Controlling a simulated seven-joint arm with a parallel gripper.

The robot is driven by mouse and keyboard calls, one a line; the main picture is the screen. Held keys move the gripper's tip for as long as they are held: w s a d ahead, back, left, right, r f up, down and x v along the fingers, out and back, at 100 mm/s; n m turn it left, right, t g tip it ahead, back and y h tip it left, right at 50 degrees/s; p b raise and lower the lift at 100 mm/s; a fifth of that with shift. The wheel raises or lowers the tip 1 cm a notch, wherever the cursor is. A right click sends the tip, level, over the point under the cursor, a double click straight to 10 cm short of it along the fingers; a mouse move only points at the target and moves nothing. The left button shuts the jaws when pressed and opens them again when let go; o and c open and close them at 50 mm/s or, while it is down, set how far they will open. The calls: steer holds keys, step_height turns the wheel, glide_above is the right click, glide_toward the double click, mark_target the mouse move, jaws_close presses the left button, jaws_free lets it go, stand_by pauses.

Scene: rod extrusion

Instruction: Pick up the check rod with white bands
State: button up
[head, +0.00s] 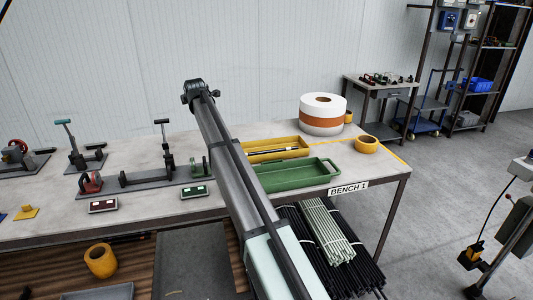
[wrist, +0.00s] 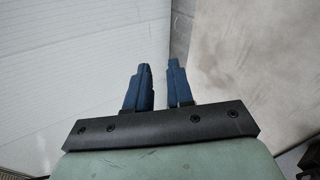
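A thin dark rod (head: 288,151) with what look like pale bands lies in the yellow tray (head: 305,143) on the bench. It is small in the head view, and my arm hides the tray's left end. My gripper (wrist: 159,66) shows in the wrist view with its two blue fingers apart and nothing between them. It faces the pale panelled wall and a beige-grey surface, and no rod shows there. In the head view my arm crosses the bench, and I cannot make out the fingers.
A green tray (head: 293,176) lies in front of the yellow one. A large white and orange roll (head: 322,115) and a yellow tape roll (head: 365,145) stand to the right. Fixtures (head: 140,180) occupy the bench's left side. Bundled rods (head: 327,230) lie below the bench top.

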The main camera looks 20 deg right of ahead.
steer(key=s+d+f+m+g+h, duration=0.1)
steer(key=s+d+f+g, duration=0.15)
steer(key=d, duration=0.55)
steer(key=s+d+f+g+h, duration=0.1)
steer(key=s+d+g, duration=0.15)
steer(key=d, duration=0.45)
steer(key=m+g, duration=0.2)
steer(key=g, duration=0.3)
glide_toward(267, 151)
steer(key=shift+y, duration=0.3)
steer(key=f, duration=0.2)
steer(key=w+f, duration=0.1)
steer(key=f, duration=0.5)
steer(key=shift+w+d, duration=0.25)
steer(key=shift+w, duration=0.05)
jaws_close()
